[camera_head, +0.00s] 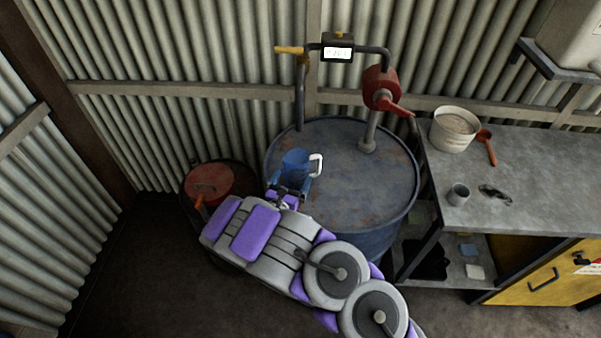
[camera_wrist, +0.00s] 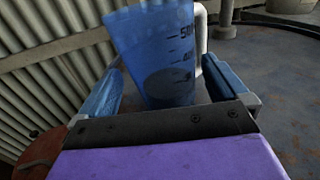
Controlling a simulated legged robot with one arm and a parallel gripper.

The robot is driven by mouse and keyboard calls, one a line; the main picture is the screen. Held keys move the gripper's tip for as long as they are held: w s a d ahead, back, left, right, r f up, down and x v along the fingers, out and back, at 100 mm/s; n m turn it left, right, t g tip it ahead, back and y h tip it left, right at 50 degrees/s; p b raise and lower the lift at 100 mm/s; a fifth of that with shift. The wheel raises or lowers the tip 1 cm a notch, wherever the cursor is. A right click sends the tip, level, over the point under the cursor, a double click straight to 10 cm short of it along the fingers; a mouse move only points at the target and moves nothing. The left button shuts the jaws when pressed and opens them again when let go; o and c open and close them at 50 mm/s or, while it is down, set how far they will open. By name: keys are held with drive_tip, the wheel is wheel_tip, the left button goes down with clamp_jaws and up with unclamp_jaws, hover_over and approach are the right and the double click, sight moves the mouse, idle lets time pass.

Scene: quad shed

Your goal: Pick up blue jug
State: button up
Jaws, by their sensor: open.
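The blue jug (camera_head: 296,163) stands on top of a blue drum (camera_head: 355,190), near the drum's left edge. It is translucent with a white handle on its right side. In the wrist view the jug (camera_wrist: 155,55) shows close up, with dark volume marks and a dark patch seen through it. My gripper (camera_head: 290,188) is at the near side of the jug. In the wrist view the fingers of my gripper (camera_wrist: 165,90) are open, one on each side of the jug's lower part. I cannot tell whether either finger touches it.
A pump with a red body (camera_head: 381,88) and pipes rises from the drum behind the jug. A red can (camera_head: 210,183) sits low to the left. A workbench (camera_head: 540,185) at right holds a white bucket (camera_head: 455,130), a red scoop (camera_head: 487,147) and a grey cup (camera_head: 459,194).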

sight(301, 162)
drive_tip(key=x, duration=0.4)
drive_tip(key=shift+d+b, duration=0.4)
drive_tip(key=shift+d, duration=0.05)
drive_tip(key=shift+w, duration=0.5)
drive_tip(key=shift+a+r, duration=0.1)
drive_tip(key=shift+a, duration=0.1)
drive_tip(key=shift+c, duration=0.5)
drive_tip(key=shift+d, duration=0.25)
drive_tip(key=c, duration=0.6)
drive_tip(key=shift+a, duration=0.15)
drive_tip(key=c, duration=0.5)
